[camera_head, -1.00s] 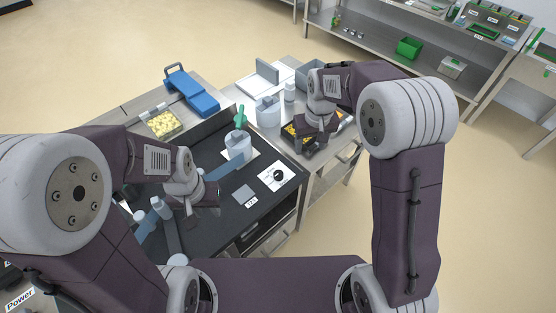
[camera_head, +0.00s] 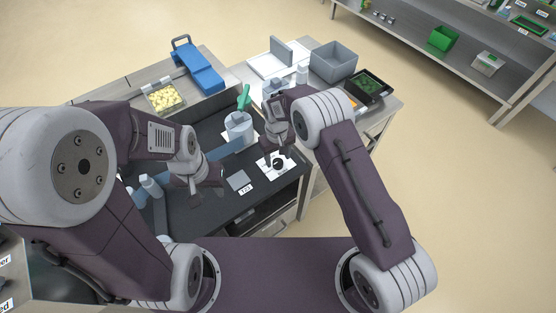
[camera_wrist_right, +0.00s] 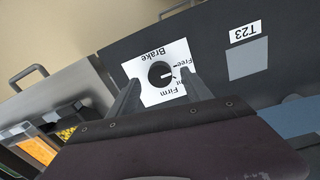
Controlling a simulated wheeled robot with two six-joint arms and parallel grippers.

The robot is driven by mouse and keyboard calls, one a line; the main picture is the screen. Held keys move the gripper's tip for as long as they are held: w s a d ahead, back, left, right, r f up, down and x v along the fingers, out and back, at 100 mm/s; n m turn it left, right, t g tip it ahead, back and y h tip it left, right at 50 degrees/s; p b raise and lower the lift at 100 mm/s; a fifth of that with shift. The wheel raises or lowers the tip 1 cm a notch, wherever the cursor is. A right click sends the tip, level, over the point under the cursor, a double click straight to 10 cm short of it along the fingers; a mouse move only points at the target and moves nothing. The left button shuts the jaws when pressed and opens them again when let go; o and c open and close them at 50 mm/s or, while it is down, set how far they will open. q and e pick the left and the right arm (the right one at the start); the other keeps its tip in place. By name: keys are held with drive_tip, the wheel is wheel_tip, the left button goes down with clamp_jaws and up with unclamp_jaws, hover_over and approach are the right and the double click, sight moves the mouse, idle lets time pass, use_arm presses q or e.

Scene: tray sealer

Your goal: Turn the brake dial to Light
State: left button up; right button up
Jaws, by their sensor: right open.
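The brake dial (camera_head: 279,164) is a round black knob on a white card on the dark worktop. In the right wrist view the dial (camera_wrist_right: 160,73) shows a white pointer mark on its face, and the card (camera_wrist_right: 142,66) reads "Brake", "Free" and "Firm"; a third label is partly hidden by a finger. My right gripper (camera_head: 279,151) is over the dial. In the right wrist view its fingers (camera_wrist_right: 160,92) are apart on either side of the dial, and I cannot tell whether they touch it. My left gripper (camera_head: 206,185) hangs over the worktop left of the dial; its fingers are unclear.
A grey square pad with a "T23" label (camera_head: 245,190) lies left of the dial. A pale container with a green handle (camera_head: 240,127) stands behind it. Trays, including a dark one with green contents (camera_head: 369,86), stand at the back right. Open floor lies right of the table.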

drive_tip(key=shift+f, duration=0.95)
drive_tip(key=shift+d+f, duration=0.1)
drive_tip(key=shift+f, duration=0.1)
clamp_jaws()
drive_tip(key=shift+m, duration=0.3)
drive_tip(key=m, duration=0.3)
drive_tip(key=shift+m, duration=0.3)
drive_tip(key=shift+m+b, duration=0.3)
drive_tip(key=shift+m, duration=1.9)
